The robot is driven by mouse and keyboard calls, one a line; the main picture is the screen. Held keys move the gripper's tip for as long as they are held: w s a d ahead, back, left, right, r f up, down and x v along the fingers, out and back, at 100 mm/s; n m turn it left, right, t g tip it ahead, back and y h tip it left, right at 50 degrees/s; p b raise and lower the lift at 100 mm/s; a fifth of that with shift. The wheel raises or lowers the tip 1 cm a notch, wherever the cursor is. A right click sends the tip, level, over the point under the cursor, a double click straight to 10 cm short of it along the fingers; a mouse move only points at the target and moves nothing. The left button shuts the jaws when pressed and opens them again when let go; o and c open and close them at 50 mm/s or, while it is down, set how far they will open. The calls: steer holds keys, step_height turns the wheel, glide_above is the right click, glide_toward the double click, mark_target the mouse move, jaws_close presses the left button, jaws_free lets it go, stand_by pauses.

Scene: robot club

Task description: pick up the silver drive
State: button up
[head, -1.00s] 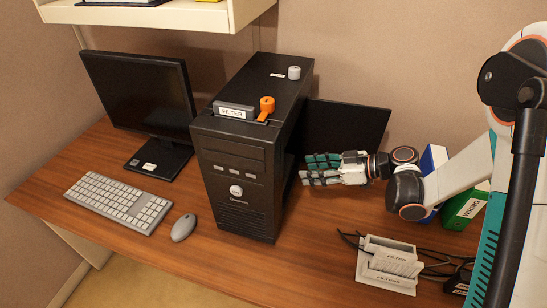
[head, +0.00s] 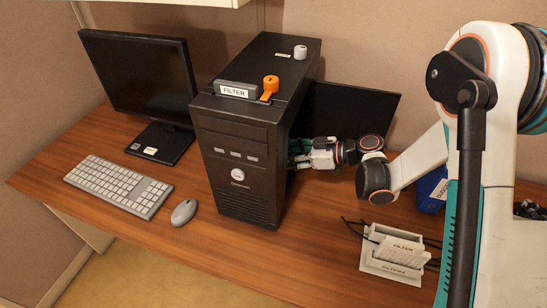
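I cannot make out a silver drive in the head view. The black computer tower (head: 235,180) stands on the desk, with its right side facing my arm. My gripper (head: 300,156) is at that right side, level with about the middle of the tower. Its fingertips pass behind the tower's front edge and are hidden, apparently within the open side. I cannot tell whether the fingers are open or shut, or whether they touch anything.
A filter box (head: 237,90), an orange object (head: 269,88) and a small grey cylinder (head: 300,52) sit on the tower. A dark panel (head: 350,115) stands behind my gripper. A white filter tray (head: 395,272) with cables is at front right; a blue binder (head: 432,188) is behind.

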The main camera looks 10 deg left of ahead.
steer(key=b+x, duration=0.1)
steer(key=x, duration=0.3)
steer(key=shift+a+f+b, duration=0.1)
steer(key=shift+a+b, duration=0.1)
steer(key=shift+b, duration=0.15)
jaws_close()
steer(key=shift+d, duration=0.1)
